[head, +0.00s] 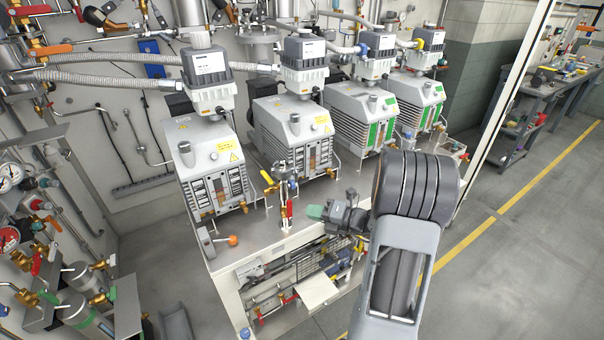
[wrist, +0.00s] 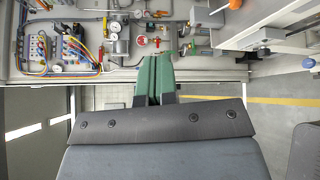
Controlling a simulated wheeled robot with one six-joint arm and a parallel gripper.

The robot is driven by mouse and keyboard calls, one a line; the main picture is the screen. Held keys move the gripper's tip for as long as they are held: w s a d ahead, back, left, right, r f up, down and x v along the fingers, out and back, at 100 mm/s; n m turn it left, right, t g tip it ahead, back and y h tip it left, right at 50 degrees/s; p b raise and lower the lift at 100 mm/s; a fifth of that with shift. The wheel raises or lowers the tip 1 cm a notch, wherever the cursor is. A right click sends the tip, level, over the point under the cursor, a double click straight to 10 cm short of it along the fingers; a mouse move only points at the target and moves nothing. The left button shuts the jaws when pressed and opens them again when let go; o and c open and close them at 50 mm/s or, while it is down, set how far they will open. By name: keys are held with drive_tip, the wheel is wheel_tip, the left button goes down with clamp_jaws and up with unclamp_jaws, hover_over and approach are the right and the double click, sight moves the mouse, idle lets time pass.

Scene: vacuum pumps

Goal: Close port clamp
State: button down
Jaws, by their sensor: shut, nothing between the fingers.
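My gripper (head: 315,212) reaches in from the right over the front of the pump bench and points left. Its green fingers are shut and empty; they also show in the wrist view (wrist: 161,62). A vertical brass fitting with a red handle and a yellow lever (head: 287,190) stands on the bench just left of the fingertips, seemingly apart from them. I cannot make out for certain which part is the port clamp, or whether it is open or closed.
Several grey vacuum pumps (head: 209,168) stand in a row on the bench behind the gripper. An orange-knobbed lever (head: 232,240) is at the bench's front left. A gauge and valve panel (head: 60,230) fills the left. Open floor (head: 510,270) lies right.

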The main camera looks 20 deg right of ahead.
drive_tip(key=w+d+m+t+h, duration=0.1)
drive_tip(key=d+m+t+h, duration=0.15)
drive_tip(key=d+m, duration=0.35)
drive_tip(key=w+d+p+x, duration=0.1)
drive_tip(key=d+p+x, duration=0.1)
drive_tip(key=x, duration=1)
drive_tip(key=shift+w+r+t+p, duration=0.35)
drive_tip(key=shift+w+t+p, duration=0.15)
drive_tip(key=shift+p, duration=0.2)
drive_tip(key=shift+d, duration=0.15)
